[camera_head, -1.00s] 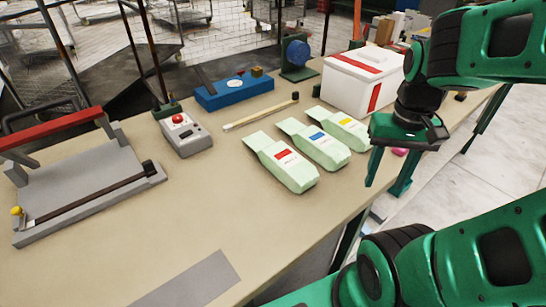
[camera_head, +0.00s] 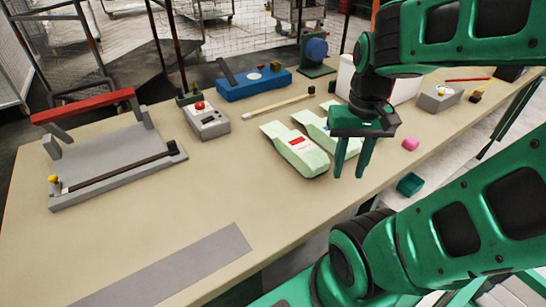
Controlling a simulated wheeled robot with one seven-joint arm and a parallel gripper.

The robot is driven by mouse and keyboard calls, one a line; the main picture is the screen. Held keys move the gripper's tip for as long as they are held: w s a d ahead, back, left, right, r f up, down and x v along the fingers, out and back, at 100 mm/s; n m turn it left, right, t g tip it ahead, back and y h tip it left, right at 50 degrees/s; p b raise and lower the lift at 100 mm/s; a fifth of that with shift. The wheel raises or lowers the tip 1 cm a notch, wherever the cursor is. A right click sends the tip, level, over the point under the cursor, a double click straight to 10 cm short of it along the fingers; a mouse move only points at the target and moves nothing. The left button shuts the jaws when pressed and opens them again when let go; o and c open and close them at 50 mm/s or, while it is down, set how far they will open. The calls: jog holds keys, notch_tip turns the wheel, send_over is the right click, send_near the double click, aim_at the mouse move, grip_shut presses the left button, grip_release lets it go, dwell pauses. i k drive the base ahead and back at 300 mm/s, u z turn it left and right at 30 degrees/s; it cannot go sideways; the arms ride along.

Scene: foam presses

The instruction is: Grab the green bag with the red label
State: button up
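The green bag with the red label (camera_head: 298,152) lies on the table, left of the other bags, with its label facing up. A second pale green bag (camera_head: 312,122) lies just right of it, partly hidden behind my gripper. A third bag, the one with the yellow label in the earlier frame, cannot be made out now. My gripper (camera_head: 350,172) points down in front of the second bag, right of the red-labelled bag in the picture. Its two green fingers are apart with nothing visible between them.
On the table (camera_head: 180,225) are a press with a red bar (camera_head: 85,105), a grey control box (camera_head: 207,121), a blue box (camera_head: 254,84) and a wooden stick (camera_head: 268,108). A white box (camera_head: 405,90) stands behind my arm. The front left of the table is mostly clear.

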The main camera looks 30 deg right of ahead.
aim_at(292, 144)
jog(key=u, duration=0.1)
jog(key=k, duration=1.65)
jog(key=z, duration=1.1)
jog(key=i, duration=1.05)
